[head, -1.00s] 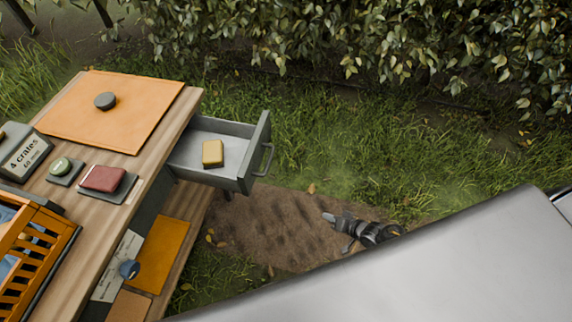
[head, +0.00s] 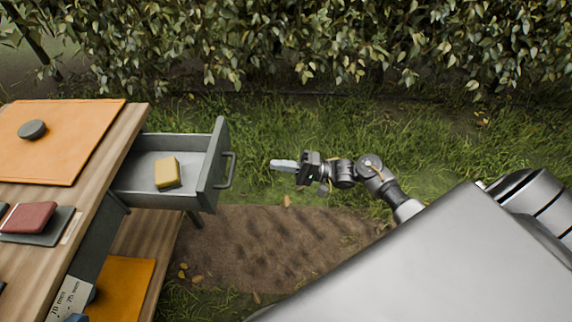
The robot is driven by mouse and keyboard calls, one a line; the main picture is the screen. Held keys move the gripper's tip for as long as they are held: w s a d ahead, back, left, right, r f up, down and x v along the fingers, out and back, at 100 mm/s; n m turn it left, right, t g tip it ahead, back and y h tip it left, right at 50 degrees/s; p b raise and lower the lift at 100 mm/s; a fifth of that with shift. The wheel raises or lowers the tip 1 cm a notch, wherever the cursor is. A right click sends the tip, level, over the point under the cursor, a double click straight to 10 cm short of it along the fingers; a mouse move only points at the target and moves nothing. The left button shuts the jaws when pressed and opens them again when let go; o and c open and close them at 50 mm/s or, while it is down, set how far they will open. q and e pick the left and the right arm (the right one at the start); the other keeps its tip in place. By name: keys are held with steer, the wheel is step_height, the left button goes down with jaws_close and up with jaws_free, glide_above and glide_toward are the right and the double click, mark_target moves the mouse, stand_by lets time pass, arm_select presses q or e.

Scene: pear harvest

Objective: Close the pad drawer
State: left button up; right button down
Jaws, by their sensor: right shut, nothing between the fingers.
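The pad drawer (head: 212,168) is a grey drawer pulled out to the right from the wooden workbench (head: 112,165). Its handle (head: 230,169) is on the outer right face. A yellow pad (head: 167,172) lies inside on the drawer floor. My right gripper (head: 273,164) is shut and empty. It is to the right of the handle, apart from it, with its fingers pointing left toward the drawer front. My left gripper is not in view.
An orange panel (head: 125,285) sits below on a lower shelf. Grass and soil lie right of the drawer; a hedge (head: 350,50) stands behind.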

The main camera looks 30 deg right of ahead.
steer(key=x, duration=0.9)
steer(key=shift+a, duration=0.25)
steer(key=shift+w, duration=0.15)
